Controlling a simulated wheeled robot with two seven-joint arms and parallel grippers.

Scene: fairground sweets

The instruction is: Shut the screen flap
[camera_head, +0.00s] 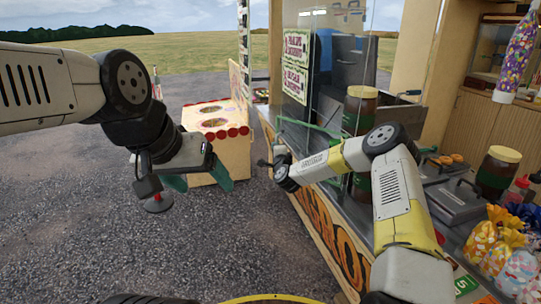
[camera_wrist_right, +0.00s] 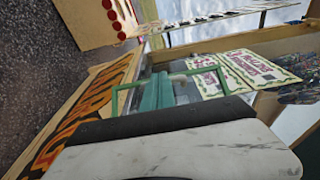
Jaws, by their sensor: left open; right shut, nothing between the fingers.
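The screen flap appears as a clear panel (camera_head: 325,62) at the near end of the stall, with the stall's back seen through it. A green bar (camera_head: 318,128) runs along its lower part; in the right wrist view a green bar frame (camera_wrist_right: 205,71) shows around my fingers. My right gripper (camera_wrist_right: 158,92) is shut and empty, beside that bar; I cannot tell if it touches. In the head view its fingers are mostly hidden by the wrist. My left gripper (camera_head: 198,180) is open and empty over the gravel, away from the stall.
A wooden game box (camera_head: 220,150) with red trim stands beyond my left gripper. Jars (camera_head: 497,170), lidded pans (camera_head: 455,198) and wrapped sweets (camera_head: 497,245) crowd the counter at right. Two signs (camera_head: 295,65) show at the screen.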

